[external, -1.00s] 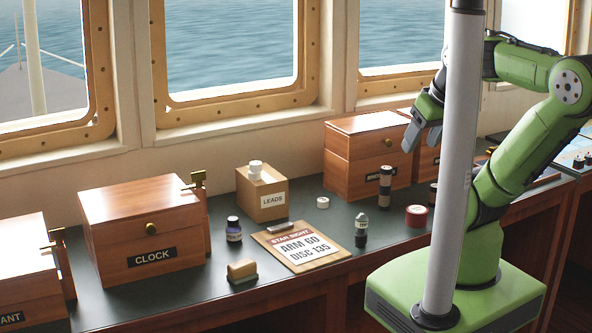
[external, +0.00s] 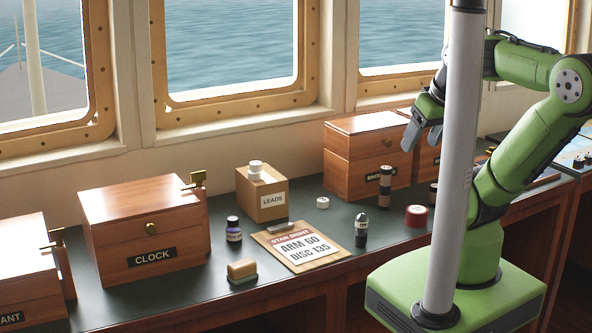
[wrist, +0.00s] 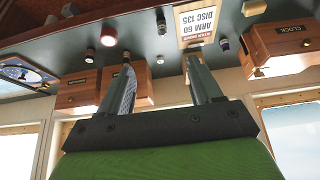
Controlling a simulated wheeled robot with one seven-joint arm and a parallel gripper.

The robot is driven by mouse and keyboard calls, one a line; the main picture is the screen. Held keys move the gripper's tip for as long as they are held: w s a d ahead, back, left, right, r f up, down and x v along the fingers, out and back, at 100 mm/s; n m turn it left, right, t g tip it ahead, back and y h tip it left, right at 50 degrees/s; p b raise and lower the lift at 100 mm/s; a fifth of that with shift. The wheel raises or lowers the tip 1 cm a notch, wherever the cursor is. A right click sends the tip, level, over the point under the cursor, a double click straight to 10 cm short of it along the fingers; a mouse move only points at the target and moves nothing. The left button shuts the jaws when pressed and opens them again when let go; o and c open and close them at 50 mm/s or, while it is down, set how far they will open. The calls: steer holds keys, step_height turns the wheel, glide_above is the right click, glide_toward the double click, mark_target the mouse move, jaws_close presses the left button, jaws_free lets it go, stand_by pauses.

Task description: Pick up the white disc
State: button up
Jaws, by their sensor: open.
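The small white disc (external: 323,202) lies flat on the dark counter, between the LEADS box and the dark-banded cylinder, behind the clipboard. In the wrist view, which is upside down, the disc (wrist: 160,59) shows small, between my two fingers and well beyond them. My gripper (external: 421,137) is open and empty. It hangs high above the counter, to the right of the disc and in front of the wooden box by the window. The grey pole hides part of my arm. In the wrist view both fingers of my gripper (wrist: 160,66) are spread apart.
Near the disc are the LEADS box (external: 264,202) with white pieces on top, a clipboard (external: 336,254), a dark bottle (external: 361,232), a banded cylinder (external: 385,186) and a red round tin (external: 416,216). A wooden box (external: 350,179) stands behind. Bare counter surrounds the disc.

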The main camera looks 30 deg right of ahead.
steer(key=w+a+f+n+t+y+b, duration=0.1)
steer(key=w+a+f+n+b, duration=0.25)
steer(key=w, duration=0.35)
steer(key=w+a+f+n+y+b, duration=0.1)
steer(key=w+a+f+n+b, duration=0.2)
steer(key=w, duration=0.4)
steer(key=t+y+b, duration=0.7)
steer(key=b, duration=0.2)
glide_toward(255, 163)
steer(key=p+x, duration=0.2)
steer(key=x, duration=0.8)
steer(key=shift+w+f, duration=0.2)
steer(key=shift+s, duration=0.1)
steer(key=shift+d+r, duration=0.1)
steer(key=shift+c, duration=0.3)
